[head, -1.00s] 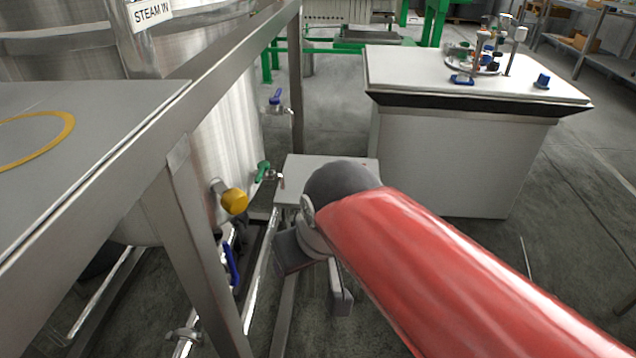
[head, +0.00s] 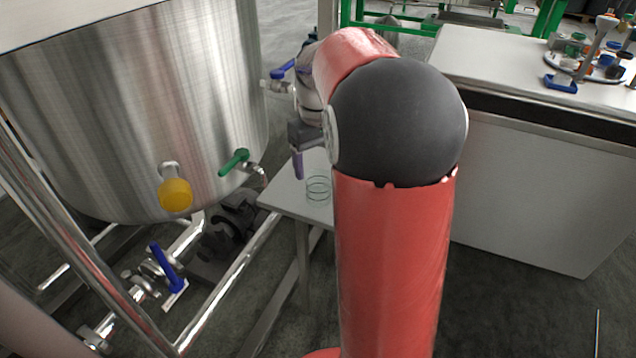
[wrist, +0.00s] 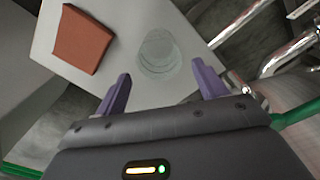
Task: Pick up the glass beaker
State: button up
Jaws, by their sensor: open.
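The glass beaker (head: 318,188) is clear and stands upright on a small light-grey table (head: 290,196) beside the steel tank. In the wrist view the beaker (wrist: 158,54) lies ahead of the fingertips, roughly between their lines, and nothing touches it. My gripper (wrist: 160,84) is open and empty, with two purple fingers apart. In the head view one purple finger of my gripper (head: 298,165) shows above and left of the beaker. The rest of the gripper is partly hidden by my arm.
A red-brown block (wrist: 82,40) lies on the table near the beaker. The steel tank (head: 140,100) stands left, with a yellow knob (head: 175,194), a green-handled valve (head: 234,162) and a blue-handled valve (head: 284,69). A white cabinet (head: 540,190) stands right.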

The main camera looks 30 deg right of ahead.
aim_at(317, 187)
notch_tip(317, 187, down, 8)
jog(key=shift+w+r+b, duration=0.1)
jog(key=shift+b, duration=0.6)
jog(key=shift+c, duration=0.4)
jog(key=c, duration=1)
